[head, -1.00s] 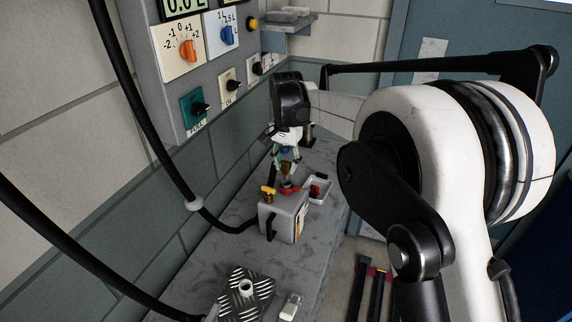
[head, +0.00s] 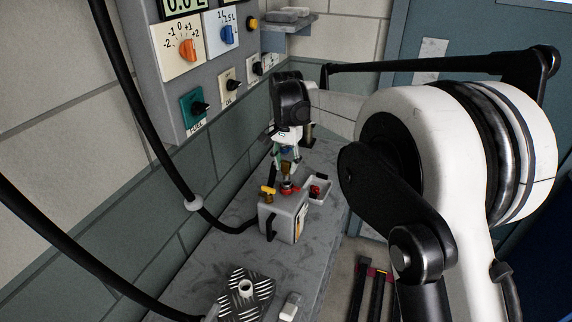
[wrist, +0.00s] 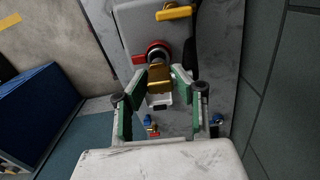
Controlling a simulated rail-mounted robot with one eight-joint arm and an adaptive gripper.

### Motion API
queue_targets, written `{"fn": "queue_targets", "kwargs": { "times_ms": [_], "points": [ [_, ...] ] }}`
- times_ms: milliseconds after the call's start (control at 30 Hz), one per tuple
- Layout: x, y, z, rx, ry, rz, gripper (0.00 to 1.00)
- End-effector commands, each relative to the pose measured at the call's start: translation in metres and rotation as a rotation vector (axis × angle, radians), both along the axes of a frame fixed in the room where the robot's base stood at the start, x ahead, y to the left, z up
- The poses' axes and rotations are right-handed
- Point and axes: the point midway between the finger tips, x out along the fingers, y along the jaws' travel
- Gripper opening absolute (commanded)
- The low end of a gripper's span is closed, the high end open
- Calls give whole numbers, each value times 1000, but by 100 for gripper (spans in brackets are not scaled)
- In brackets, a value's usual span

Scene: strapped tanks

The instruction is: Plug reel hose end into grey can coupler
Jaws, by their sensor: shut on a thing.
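The grey can (head: 285,219) stands on the bench below my gripper (head: 288,165). Its top carries a yellow lever (head: 268,191) and a red-ringed coupler (head: 288,187); in the wrist view the can (wrist: 135,28) and the red coupler ring (wrist: 157,50) lie just beyond the fingertips. My gripper (wrist: 160,85) is shut on a brass hose end (wrist: 160,77), which points at the coupler. The hose end's tip is at or very near the red ring; I cannot tell whether it is inside. The reel is not clearly visible.
A small white tray (head: 319,189) with red items sits right of the can. A tread-plate block (head: 246,297) stands at the near end of the bench. The control panel (head: 205,75) is on the left wall, and black hoses hang at left.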

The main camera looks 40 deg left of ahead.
Motion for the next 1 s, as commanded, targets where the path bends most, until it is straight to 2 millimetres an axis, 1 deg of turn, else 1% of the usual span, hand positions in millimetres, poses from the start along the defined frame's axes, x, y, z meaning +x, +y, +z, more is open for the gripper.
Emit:
{"fn": "queue_targets", "kwargs": {
  "times_ms": [467,1000],
  "points": [
    [0,0,-1,0,0,0,0],
    [0,0,-13,0,0,0,0]
  ]
}}
